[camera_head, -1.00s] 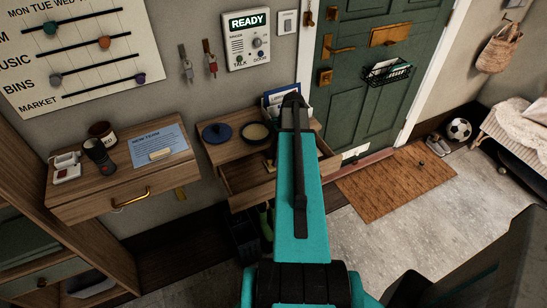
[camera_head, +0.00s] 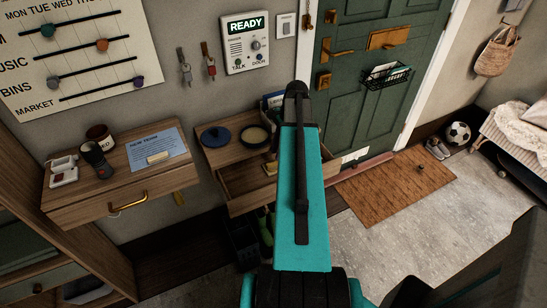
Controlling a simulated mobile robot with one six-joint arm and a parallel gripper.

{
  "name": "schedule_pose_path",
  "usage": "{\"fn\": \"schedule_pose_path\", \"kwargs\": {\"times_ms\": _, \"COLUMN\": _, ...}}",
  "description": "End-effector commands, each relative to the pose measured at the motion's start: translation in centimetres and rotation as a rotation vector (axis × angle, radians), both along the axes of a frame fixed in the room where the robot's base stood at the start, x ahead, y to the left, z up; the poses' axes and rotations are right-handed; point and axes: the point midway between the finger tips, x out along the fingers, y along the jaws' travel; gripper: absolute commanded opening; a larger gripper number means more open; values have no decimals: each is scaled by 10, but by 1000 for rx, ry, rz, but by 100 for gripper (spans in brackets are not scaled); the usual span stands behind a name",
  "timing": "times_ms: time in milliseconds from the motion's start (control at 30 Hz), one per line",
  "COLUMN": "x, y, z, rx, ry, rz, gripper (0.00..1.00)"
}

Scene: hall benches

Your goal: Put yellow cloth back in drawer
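The open drawer (camera_head: 238,184) juts from the right-hand wooden cabinet by the door. A small yellowish thing (camera_head: 270,168) shows inside it near my arm; I cannot tell whether it is cloth. No other yellow cloth is plainly in view. My teal arm link reaches up across the picture and hides the drawer's right part. My gripper does not show; it is behind or beyond the arm. A second drawer with a brass handle (camera_head: 128,204) on the left cabinet is shut.
A blue round lid (camera_head: 215,134) and a round dark-rimmed tin (camera_head: 254,136) stand on the right cabinet top. The left cabinet holds a jar (camera_head: 100,136), a blue card (camera_head: 157,148) and small devices.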

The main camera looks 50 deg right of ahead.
Motion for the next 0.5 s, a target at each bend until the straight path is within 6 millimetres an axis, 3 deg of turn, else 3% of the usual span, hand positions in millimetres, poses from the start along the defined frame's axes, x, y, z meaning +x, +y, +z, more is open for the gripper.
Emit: {"fn": "schedule_pose_path", "kwargs": {"times_ms": 500, "x": -5, "y": -15, "z": 52, "rx": -2, "ry": -1, "rz": -2, "gripper": 23}}
